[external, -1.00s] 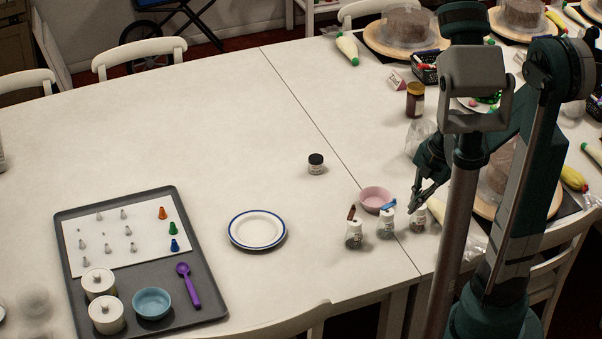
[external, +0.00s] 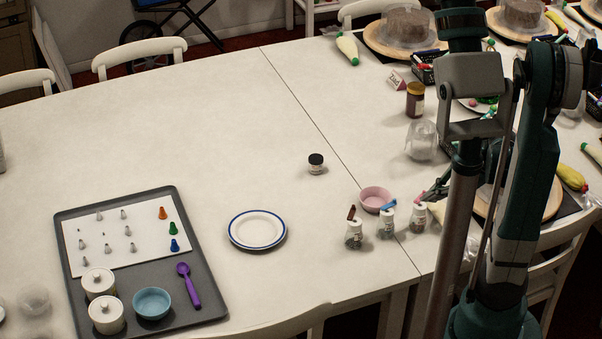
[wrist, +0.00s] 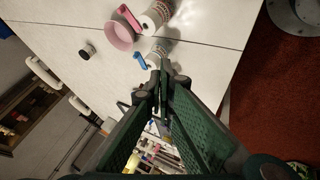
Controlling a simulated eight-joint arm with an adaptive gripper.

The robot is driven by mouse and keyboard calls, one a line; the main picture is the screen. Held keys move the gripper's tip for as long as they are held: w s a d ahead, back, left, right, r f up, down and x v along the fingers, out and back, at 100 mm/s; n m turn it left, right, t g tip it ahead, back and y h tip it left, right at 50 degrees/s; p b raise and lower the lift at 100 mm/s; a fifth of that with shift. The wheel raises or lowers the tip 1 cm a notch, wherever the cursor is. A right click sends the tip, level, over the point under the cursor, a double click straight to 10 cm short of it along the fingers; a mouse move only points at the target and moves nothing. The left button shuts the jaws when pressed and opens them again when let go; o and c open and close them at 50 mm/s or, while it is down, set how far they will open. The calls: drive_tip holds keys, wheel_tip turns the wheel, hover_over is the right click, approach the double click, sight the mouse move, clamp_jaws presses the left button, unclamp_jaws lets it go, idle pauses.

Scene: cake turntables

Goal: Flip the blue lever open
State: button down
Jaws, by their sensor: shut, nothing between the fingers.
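The blue lever (external: 388,205) sticks out from the white top of the middle spice jar (external: 386,224) in a row of three. In the wrist view the blue lever (wrist: 141,62) lies just beyond and left of my fingertips, on its jar (wrist: 156,54). My gripper (wrist: 160,78) is shut with nothing between the fingers and looks apart from the lever. In the external view my gripper (external: 439,187) is at the right end of the row, partly hidden by my arm.
A jar with a brown lever (external: 351,213) stands to the left, and another jar (external: 417,220) to the right. A pink bowl (external: 375,198) sits close behind. A black-lidded jar (external: 316,163) and a plate (external: 257,230) are further left. The table between is clear.

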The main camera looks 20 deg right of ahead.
sight(389, 204)
drive_tip(key=shift+w+f, duration=0.1)
idle(0.4)
drive_tip(key=w+a+f+b, duration=0.4)
drive_tip(key=w+f, duration=0.4)
drive_tip(key=shift+w+a, duration=0.15)
idle(0.7)
drive_tip(key=shift+w+d+n+g+y+b, duration=0.2)
drive_tip(key=shift+w+n+g+y, duration=0.15)
drive_tip(key=shift+n, duration=0.35)
drive_tip(key=shift+w+d+n+g+y+b, duration=0.1)
drive_tip(key=shift+w+n+g+y+b, duration=0.2)
drive_tip(key=shift+n, duration=0.4)
idle(0.4)
drive_tip(key=shift+w+n+g+y, duration=0.25)
drive_tip(key=shift+w+n+g, duration=0.3)
drive_tip(key=shift+n, duration=0.35)
drive_tip(key=shift+w, duration=0.3)
